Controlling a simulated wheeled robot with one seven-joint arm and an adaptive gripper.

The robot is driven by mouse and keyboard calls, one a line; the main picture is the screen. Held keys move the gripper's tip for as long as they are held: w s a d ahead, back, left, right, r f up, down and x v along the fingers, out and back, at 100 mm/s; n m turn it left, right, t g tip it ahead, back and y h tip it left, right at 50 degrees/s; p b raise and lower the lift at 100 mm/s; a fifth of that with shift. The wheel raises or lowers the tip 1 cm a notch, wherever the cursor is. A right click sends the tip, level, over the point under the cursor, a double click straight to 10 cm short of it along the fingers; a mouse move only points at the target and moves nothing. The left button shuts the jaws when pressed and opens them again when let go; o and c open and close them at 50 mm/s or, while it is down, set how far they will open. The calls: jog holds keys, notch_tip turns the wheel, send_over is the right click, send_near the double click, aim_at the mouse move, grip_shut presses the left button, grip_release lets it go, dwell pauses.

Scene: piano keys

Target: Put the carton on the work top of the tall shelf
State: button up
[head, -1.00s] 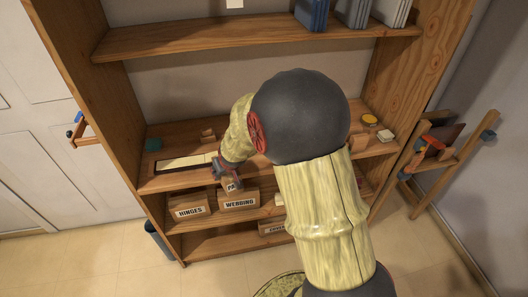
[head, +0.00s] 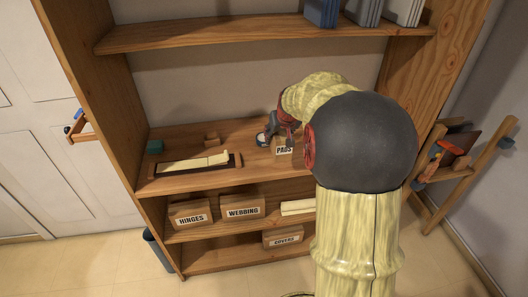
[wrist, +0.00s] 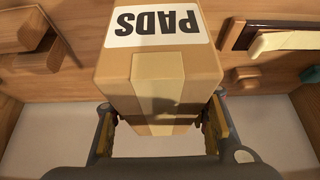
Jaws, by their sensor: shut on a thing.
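The carton is a small cardboard box labelled PADS (head: 283,147). In the wrist view the carton (wrist: 160,75) fills the middle, with its label upside down and tape on its near side. My gripper (head: 277,135) is shut on it, with one finger on each side, as the wrist view shows of the gripper (wrist: 165,128). The carton is over the work top (head: 234,133) of the tall shelf (head: 95,120), right of the piano keys. I cannot tell whether its bottom touches the board. My arm hides the work top's right part.
A tray with piano keys (head: 195,163) lies on the work top's left, near a teal block (head: 155,147) and small wooden blocks (head: 212,139). Below stand boxes labelled HINGES (head: 190,214), WEBBING (head: 242,207) and COVERS (head: 283,237). Books (head: 362,12) stand above. A wooden rack (head: 455,165) is at right.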

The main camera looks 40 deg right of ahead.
jog(key=w+f+b, duration=0.1)
jog(key=w+f, duration=0.1)
jog(key=w+a+f+b, duration=0.1)
jog(key=w+f, duration=0.1)
jog(key=w, duration=0.1)
jog(key=w+f+b, duration=0.1)
jog(key=w+f, duration=0.1)
jog(key=f, duration=0.1)
jog(key=shift+w+a, duration=0.15)
jog(key=shift+w, duration=0.15)
jog(key=shift+w+f+b, duration=0.15)
jog(key=shift+f+b, duration=0.5)
jog(key=shift+f, duration=0.9)
jog(key=shift+f, duration=0.15)
jog(key=o, duration=1.4)
jog(key=shift+c, duration=0.2)
